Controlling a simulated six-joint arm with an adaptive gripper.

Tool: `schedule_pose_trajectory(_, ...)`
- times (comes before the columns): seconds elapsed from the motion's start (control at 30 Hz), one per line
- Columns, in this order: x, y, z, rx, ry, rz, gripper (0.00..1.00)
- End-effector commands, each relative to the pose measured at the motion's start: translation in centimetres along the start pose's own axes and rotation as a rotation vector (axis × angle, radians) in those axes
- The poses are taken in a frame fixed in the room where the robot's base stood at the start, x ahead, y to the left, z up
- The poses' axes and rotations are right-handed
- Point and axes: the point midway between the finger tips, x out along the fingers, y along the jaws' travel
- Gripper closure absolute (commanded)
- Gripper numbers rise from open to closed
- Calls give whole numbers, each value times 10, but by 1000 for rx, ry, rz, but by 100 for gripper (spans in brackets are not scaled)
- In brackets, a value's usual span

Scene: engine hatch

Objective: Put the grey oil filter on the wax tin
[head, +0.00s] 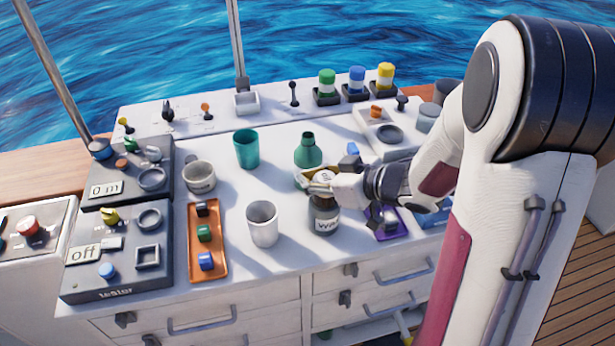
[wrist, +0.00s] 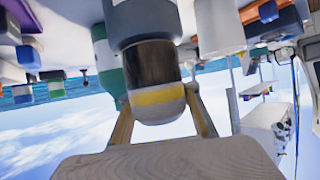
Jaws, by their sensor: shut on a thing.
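The grey oil filter (wrist: 158,103), with a rounded end and a yellow band, is between the two tan fingers of my gripper (head: 318,181) in the wrist view. In the head view my gripper hides most of it. The wax tin (head: 325,223), dark with a white lettered label, stands upright on the white worktop directly under my gripper. The tin also shows in the wrist view (wrist: 148,62), directly beyond the filter. No gap shows between filter and tin there, but I cannot tell for certain whether they touch. My gripper is shut on the filter.
A green bottle (head: 307,152) stands close behind my gripper. A white cup (head: 262,225) is left of the tin, and a teal cup (head: 246,149) stands farther back. An orange tray (head: 222,268) with small blocks lies left. A purple pad (head: 396,233) lies right, beneath my arm.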

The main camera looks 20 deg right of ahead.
Motion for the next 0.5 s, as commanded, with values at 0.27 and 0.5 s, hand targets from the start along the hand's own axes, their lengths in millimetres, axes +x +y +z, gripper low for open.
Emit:
schedule_pose_trajectory(0.27, 0, 0, 0, 0, 1, 0, 100)
schedule_pose_trajectory(0.5, 1, 0, 2, -1, 0, 0, 51)
